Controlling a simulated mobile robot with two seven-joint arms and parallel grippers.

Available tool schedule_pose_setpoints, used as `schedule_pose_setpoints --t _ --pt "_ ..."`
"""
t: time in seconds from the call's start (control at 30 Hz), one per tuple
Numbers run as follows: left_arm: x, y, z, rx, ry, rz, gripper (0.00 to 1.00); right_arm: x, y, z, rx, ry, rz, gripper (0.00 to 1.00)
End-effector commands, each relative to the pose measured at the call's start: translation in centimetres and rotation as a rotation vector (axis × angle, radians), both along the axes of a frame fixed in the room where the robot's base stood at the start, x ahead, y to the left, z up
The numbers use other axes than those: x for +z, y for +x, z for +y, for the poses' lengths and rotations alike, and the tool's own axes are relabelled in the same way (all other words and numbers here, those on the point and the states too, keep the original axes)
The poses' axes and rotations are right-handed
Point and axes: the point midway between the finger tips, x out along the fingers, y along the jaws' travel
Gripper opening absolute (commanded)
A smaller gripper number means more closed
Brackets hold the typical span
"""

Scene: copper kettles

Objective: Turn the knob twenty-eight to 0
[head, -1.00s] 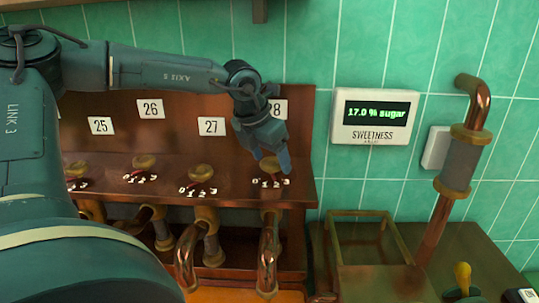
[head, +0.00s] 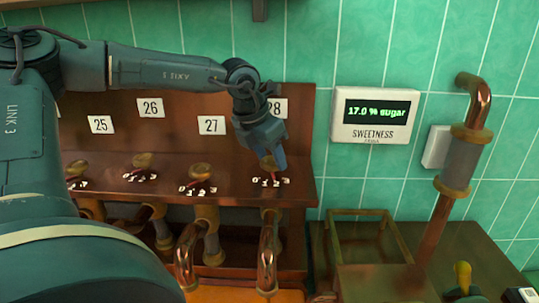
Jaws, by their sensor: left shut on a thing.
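Knob twenty-eight (head: 267,163) is a small brass knob on the copper-brown panel, below the partly covered label 28 (head: 275,108). White numerals from 0 to 3 (head: 271,182) run along its front. My left gripper (head: 271,155) comes down on the knob from above and is shut on it, hiding much of it. The exact pointer setting is too small to read. My right gripper is not in view.
Knobs 25 (head: 77,169), 26 (head: 143,160) and 27 (head: 200,171) stand to the left along the same ledge. A sweetness display (head: 374,116) reads 17.0 % sugar. A copper pipe (head: 434,228) rises at the right. Bent spouts (head: 267,255) hang below the ledge.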

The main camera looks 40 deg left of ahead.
Motion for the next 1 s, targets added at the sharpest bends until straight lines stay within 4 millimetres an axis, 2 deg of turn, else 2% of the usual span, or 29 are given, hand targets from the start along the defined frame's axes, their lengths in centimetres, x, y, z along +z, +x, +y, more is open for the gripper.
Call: schedule_pose_setpoints --t 0.27,1.0 --pt "-0.07 0.05 0.15 -0.182 -0.003 0.0 0.25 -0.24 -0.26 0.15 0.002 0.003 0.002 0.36" --pt "-0.06 0.3 0.49 -0.83 -0.002 0.001 0.25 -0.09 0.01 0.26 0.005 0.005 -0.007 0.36"
